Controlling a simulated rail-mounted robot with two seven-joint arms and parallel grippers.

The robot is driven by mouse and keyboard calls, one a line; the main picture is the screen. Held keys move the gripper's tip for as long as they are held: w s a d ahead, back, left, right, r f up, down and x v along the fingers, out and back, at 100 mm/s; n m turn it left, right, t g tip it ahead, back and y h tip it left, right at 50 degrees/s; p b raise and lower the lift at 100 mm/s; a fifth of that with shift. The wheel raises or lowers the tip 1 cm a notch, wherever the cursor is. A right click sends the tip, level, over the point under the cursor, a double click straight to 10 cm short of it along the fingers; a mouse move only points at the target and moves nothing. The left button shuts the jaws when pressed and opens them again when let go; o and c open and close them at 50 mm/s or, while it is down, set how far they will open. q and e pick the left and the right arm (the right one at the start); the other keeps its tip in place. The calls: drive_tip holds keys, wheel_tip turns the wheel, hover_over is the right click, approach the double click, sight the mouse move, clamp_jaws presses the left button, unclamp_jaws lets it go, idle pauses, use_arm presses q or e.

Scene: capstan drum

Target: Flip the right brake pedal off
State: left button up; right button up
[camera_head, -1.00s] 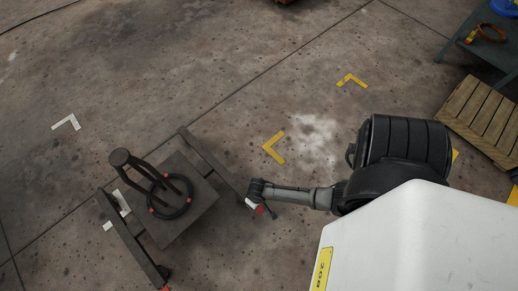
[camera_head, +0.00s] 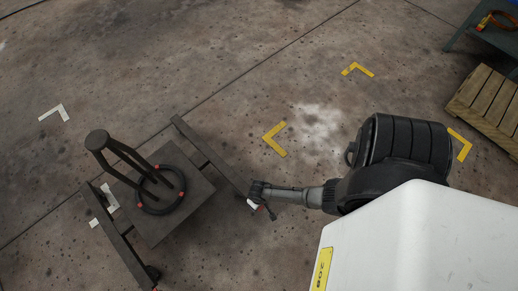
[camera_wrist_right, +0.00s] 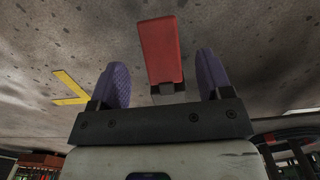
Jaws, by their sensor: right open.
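The red brake pedal (camera_wrist_right: 161,48) shows in the right wrist view, between the two purple fingers of my right gripper (camera_wrist_right: 163,72). The gripper is open, with a gap on each side of the pedal. In the head view my right arm reaches in from the right, its end beside the right side of the dark capstan stand (camera_head: 172,222). The stand carries a black ring (camera_head: 161,208) with red marks and a tilted dark post-like part (camera_head: 97,139). My left gripper is in no view.
Yellow corner marks (camera_head: 274,140) and a white one (camera_head: 55,113) lie on the open concrete floor. A wooden pallet (camera_head: 485,105) and a dark bench (camera_head: 485,38) stand at the right. The floor behind the stand is clear.

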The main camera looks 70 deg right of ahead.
wheel_tip(320, 180, down, 4)
drive_tip(key=shift+r+b, duration=0.2)
drive_tip(key=shift+b, duration=0.8)
drive_tip(key=shift+f+b, duration=0.4)
drive_tip(key=shift+f, duration=0.1)
drive_tip(key=shift+c, duration=0.4)
